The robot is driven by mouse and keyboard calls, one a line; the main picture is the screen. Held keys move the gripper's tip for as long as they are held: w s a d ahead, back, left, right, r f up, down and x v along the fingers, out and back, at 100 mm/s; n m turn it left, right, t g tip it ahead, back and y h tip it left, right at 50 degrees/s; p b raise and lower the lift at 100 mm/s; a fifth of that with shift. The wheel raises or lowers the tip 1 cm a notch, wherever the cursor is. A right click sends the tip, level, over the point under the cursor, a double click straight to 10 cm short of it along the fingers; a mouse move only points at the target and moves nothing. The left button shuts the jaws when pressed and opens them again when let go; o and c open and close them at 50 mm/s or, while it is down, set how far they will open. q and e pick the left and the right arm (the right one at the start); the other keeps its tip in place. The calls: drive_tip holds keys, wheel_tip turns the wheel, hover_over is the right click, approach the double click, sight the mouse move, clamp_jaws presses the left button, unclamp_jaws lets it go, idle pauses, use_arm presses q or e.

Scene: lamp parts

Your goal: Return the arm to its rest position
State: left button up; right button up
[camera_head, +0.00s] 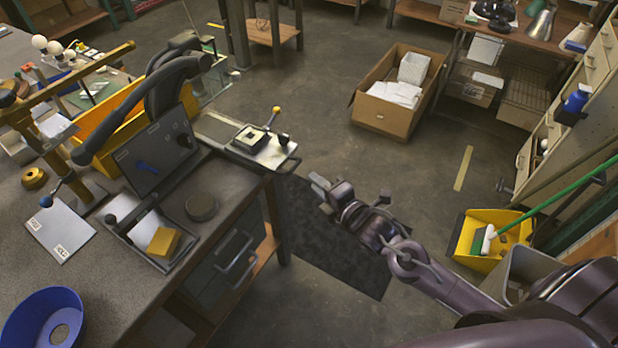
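My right arm reaches in from the lower right of the head view. Its gripper (321,193) hangs over the floor and dark mat, a little right of the workbench's edge. The two fingers look spread apart, with nothing seen between them. The gripper does not appear to touch the bench. My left gripper is not in view.
The workbench (90,295) on the left holds a blue bowl (22,318), a yellow block (163,241) and a yellow bin (112,118). A cardboard box (385,118) stands on the floor. A yellow dustpan (470,232) and grey bin (528,266) are near my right arm.

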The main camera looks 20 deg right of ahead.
drive_tip(key=shift+s+d+r, duration=0.15)
drive_tip(key=shift+s, duration=0.4)
drive_tip(key=s+d+f+m+g+h, duration=0.1)
drive_tip(key=s+d+f+m+g, duration=0.15)
drive_tip(key=f, duration=0.75)
drive_tip(key=s+d+f+m+g+h, duration=0.2)
drive_tip(key=s+d+f+m, duration=0.15)
drive_tip(key=f, duration=0.65)
drive_tip(key=s+d+f+m+g+h, duration=0.15)
drive_tip(key=s+f+m, duration=0.25)
drive_tip(key=f, duration=0.6)
drive_tip(key=s+a+f+m+g, duration=0.1)
drive_tip(key=s+f+m+g, duration=0.1)
drive_tip(key=s+f, duration=0.4)
drive_tip(key=s+a+f+m+g, duration=0.2)
drive_tip(key=s+f, duration=0.4)
drive_tip(key=s, duration=0.8)
drive_tip(key=s+a+f+m+g, duration=0.2)
drive_tip(key=s+f+m+g, duration=0.2)
drive_tip(key=s+f, duration=0.3)
drive_tip(key=s+m, duration=0.1)
drive_tip(key=s, duration=0.2)
drive_tip(key=shift+a+m, duration=0.15)
drive_tip(key=shift+m, duration=0.15)
drive_tip(key=shift+y, duration=0.25)
